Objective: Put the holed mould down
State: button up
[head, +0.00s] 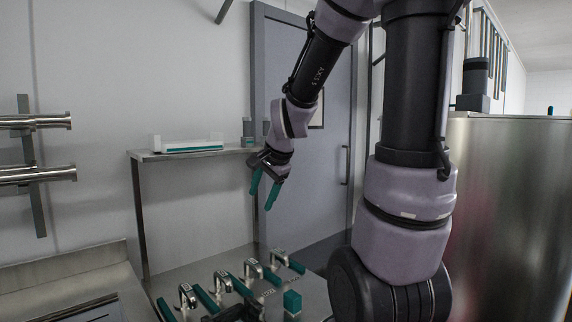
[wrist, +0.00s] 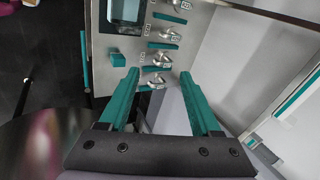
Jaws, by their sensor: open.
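My gripper (head: 262,192) is open and empty, with its two teal fingers hanging down in the air above the bench in the head view. The fingers also show in the wrist view (wrist: 160,76), spread apart with nothing between them. I cannot make out a holed mould in either view. A small teal block (head: 292,304) is on the steel bench, below and to the right of my gripper; it also shows in the wrist view (wrist: 117,59), left of the fingers.
A row of clamps (head: 252,268) with teal handles stands along the bench, and shows again in the wrist view (wrist: 158,60). A shelf (head: 190,154) behind carries a white-and-teal tray. A grey door (head: 335,150) is behind my arm. A large steel vessel (head: 510,210) stands at right.

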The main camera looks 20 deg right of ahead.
jog(key=s+r+n+t, duration=0.1)
jog(key=s+r+n, duration=0.7)
jog(key=s, duration=0.6)
notch_tip(320, 180, up, 2)
jog(key=shift+s+d+r+n+y, duration=0.1)
jog(key=shift+s+d+n+y, duration=0.1)
jog(key=shift+s+n+y, duration=0.15)
